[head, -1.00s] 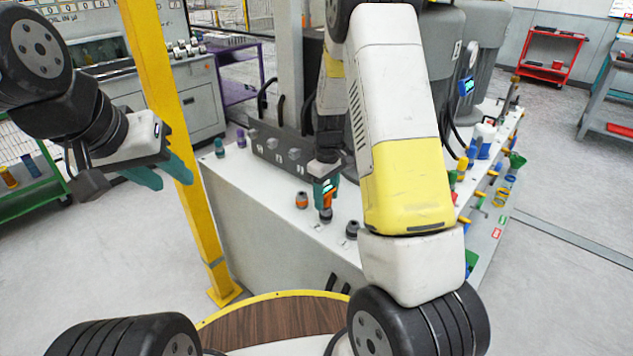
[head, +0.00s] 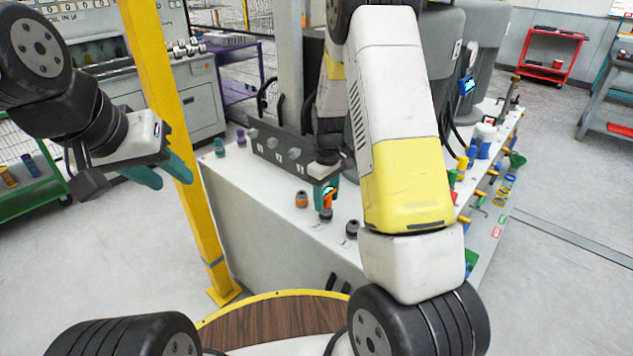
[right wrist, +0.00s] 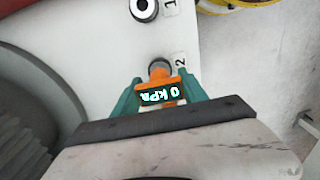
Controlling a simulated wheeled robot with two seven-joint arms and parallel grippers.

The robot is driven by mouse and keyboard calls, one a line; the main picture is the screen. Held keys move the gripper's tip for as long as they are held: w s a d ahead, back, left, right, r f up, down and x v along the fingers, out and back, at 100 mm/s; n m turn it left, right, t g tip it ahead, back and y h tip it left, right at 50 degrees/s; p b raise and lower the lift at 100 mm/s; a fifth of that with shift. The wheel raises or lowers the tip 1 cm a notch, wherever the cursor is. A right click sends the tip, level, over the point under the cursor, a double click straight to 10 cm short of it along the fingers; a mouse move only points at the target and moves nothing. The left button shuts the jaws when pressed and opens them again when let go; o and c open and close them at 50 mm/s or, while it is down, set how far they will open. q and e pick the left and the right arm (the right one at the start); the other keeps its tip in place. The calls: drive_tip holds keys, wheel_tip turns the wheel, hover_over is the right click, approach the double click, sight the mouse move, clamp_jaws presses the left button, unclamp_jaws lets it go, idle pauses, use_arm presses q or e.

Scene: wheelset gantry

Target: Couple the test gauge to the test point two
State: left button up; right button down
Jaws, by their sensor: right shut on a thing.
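The test gauge (right wrist: 160,95) is orange with a dark display reading 0 kPa. My right gripper (right wrist: 159,88) is shut on it, with one teal finger on each side. In the head view the gauge (head: 327,196) is upright, right above a dark round fitting (head: 326,215) on the bench top. The right wrist view shows this fitting as a grey ring (right wrist: 159,67) beside the number 2, at the gauge's far end. I cannot tell whether the gauge is seated on it. My left gripper (head: 163,172) is open and empty at the left, away from the bench.
A ring marked 1 (right wrist: 144,8) shows in the right wrist view. A yellow post (head: 165,110) rises near my left gripper.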

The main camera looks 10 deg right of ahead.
drive_tip(key=shift+f, duration=0.1)
drive_tip(key=c, duration=0.5)
unclamp_jaws()
wheel_tip(320, 180, up, 6)
drive_tip(key=shift+r, duration=0.9)
